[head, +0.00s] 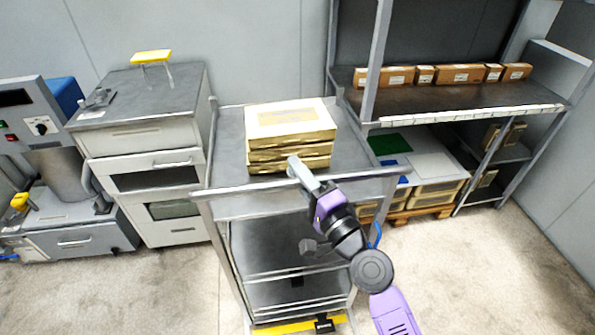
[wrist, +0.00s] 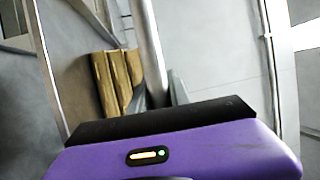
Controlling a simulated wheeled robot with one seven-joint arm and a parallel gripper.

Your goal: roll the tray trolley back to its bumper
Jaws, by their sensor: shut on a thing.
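The tray trolley (head: 225,150) is a grey metal cart with a railed top and lower shelves, in the middle of the head view. A stack of cream trays (head: 290,120) lies on its top. The trays also show in the wrist view (wrist: 112,75). My gripper (head: 300,172) reaches over the trolley's near edge and is shut on the trolley's handle rail (head: 235,189), just in front of the trays. The exact grip is partly hidden by the gripper body. In the wrist view the rail (wrist: 150,45) runs up from between the jaws. I cannot make out the bumper.
A grey drawer cabinet (head: 140,105) stands close on the left, with a machine (head: 45,150) beyond it. A shelf rack (head: 440,97) with brown boxes (head: 460,73) stands at the back right. A yellow bar (head: 285,327) is low on the trolley's near side. The right floor is clear.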

